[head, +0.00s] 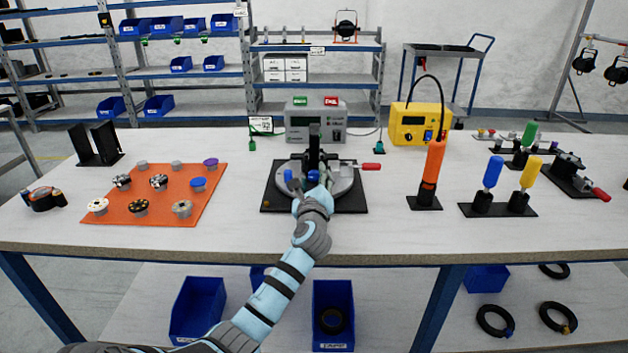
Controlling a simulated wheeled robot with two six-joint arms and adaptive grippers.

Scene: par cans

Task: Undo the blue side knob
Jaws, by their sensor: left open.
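The blue side knob (313,176) sits low on the front of a grey clamp-like fixture, beside its black upright. The fixture rests on a black base plate (350,207) in the middle of the table. My left gripper (308,184) is open, with its fingers right at the front of the fixture by the knob. I cannot tell whether the fingers touch the knob, as the gripper hides part of it. A red-handled lever (371,166) sticks out to the right of the fixture. My right gripper is not in view.
An orange mat (210,205) with several knobs lies to the left. A grey meter (330,123) and a yellow box (415,125) stand behind the fixture. An orange upright tool (431,170) stands to the right, near blue and yellow handled tools. The table's front strip is mostly clear.

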